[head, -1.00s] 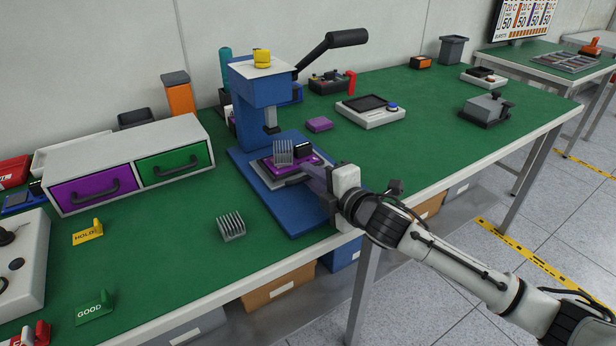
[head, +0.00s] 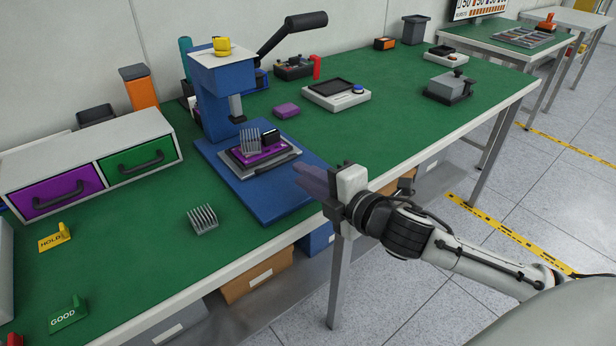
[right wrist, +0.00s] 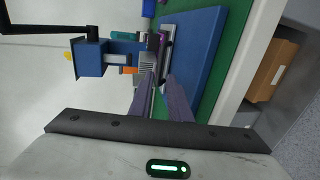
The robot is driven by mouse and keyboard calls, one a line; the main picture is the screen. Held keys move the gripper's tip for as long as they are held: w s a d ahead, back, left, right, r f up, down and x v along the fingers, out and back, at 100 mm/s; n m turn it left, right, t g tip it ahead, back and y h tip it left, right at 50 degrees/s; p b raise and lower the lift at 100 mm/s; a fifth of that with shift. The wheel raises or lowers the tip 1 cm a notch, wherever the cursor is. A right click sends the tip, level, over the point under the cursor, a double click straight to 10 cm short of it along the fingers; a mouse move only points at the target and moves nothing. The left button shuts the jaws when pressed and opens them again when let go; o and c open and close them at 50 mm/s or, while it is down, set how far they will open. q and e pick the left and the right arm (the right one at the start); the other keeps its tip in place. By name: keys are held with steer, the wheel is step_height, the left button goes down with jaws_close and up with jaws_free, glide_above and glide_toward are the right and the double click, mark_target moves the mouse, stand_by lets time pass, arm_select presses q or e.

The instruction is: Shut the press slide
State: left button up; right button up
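The blue press (head: 222,95) stands on its blue base plate (head: 283,205) on the green bench. Its slide, a grey plate (head: 232,168) carrying a purple fixture (head: 275,156), sits on the base, forward of the press ram (head: 236,108). A finned grey heatsink (head: 250,142) and a small black block (head: 271,137) are on the fixture. My right gripper (head: 300,178) is at the base's front right edge, apart from the slide. The right wrist view shows its two fingers (right wrist: 159,90) with a gap between them and nothing held. My left gripper is not in view.
Another heatsink (head: 202,219) lies left of the base. A drawer unit (head: 92,150) with purple and green drawers stands further left. A purple block (head: 286,110) and a grey device (head: 337,95) lie to the right. The bench's front edge is beneath my right gripper.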

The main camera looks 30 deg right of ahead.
steer(key=shift+s, duration=0.3)
steer(key=shift+c, duration=1)
steer(key=shift+s+d, duration=0.1)
steer(key=shift+d, duration=0.05)
jaws_close()
steer(key=shift+s+d+n+b, duration=0.15)
steer(key=shift+s+n+b, duration=0.2)
steer(key=shift+n, duration=0.55)
steer(key=s+r+n+b, duration=0.1)
steer(key=s+n+b, duration=0.35)
steer(key=n, duration=1.15)
glide_toward(281, 164)
steer(key=x, duration=0.6)
steer(key=shift+w+p, duration=0.25)
steer(key=shift+p, duration=0.15)
